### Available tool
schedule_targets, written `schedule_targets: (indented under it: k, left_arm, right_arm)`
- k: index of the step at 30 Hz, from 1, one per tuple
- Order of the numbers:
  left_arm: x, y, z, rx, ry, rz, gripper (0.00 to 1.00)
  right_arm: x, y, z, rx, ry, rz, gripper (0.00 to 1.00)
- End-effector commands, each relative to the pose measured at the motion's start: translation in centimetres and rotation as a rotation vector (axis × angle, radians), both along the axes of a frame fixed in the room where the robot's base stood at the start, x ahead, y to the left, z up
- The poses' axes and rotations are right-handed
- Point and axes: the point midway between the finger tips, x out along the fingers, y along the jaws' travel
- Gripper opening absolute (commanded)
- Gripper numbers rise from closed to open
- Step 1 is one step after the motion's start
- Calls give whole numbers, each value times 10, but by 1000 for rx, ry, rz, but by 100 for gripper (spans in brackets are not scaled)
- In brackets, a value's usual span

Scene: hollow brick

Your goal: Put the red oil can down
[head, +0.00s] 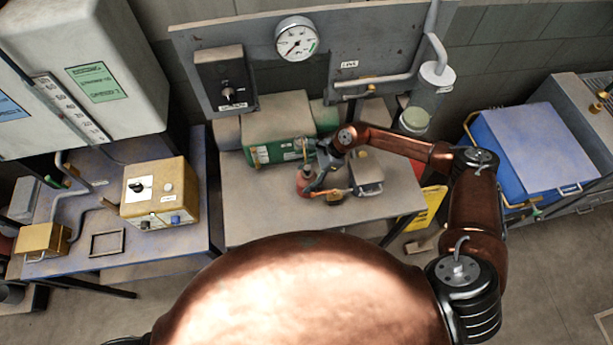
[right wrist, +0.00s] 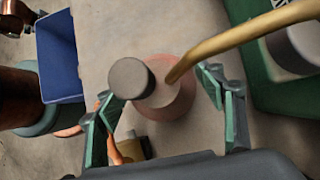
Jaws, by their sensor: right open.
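The red oil can (head: 304,184) stands on the grey middle table (head: 262,212), in front of the green-fronted box. In the right wrist view I look down on the oil can (right wrist: 178,104), with its dark round cap and long brass spout. My right gripper (head: 318,172) is at the can. In the wrist view its green-padded fingers (right wrist: 160,93) are spread on either side of the can, with gaps between pads and can. The can looks upright. My left gripper is not in view.
The green-fronted box (head: 280,152) stands close behind the can. A small metal box (head: 367,172) is just to its right. A yellow control box (head: 160,192) is on the left table. A blue bin (head: 530,150) stands at right. The middle table's front left is clear.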

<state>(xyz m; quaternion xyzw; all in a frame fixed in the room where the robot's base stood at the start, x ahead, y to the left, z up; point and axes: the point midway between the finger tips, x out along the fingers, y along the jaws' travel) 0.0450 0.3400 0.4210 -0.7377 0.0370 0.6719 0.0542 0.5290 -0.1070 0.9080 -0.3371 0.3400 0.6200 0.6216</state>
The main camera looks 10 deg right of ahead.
Motion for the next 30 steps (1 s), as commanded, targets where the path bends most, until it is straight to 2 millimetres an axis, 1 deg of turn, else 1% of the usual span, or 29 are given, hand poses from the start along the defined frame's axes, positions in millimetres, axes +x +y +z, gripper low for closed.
schedule_targets:
  k: [6, 7, 9, 15, 18, 22, 30]
  left_arm:
    - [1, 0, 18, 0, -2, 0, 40]
    - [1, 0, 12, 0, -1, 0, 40]
    - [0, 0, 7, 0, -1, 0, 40]
    - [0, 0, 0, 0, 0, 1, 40]
    - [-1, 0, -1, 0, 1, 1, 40]
    - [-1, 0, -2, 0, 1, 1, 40]
    - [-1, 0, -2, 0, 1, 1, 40]
  right_arm:
    - [0, 0, 18, -1, 0, 0, 63]
    - [2, -6, 21, -1, -3, -2, 63]
    - [1, -14, 30, -2, -3, -1, 63]
    - [1, -32, 58, -1, -2, -1, 63]
    - [0, -37, 68, -1, -1, 0, 63]
    - [0, -40, 74, 0, -1, 1, 63]
    - [0, -40, 75, 0, -1, 1, 63]
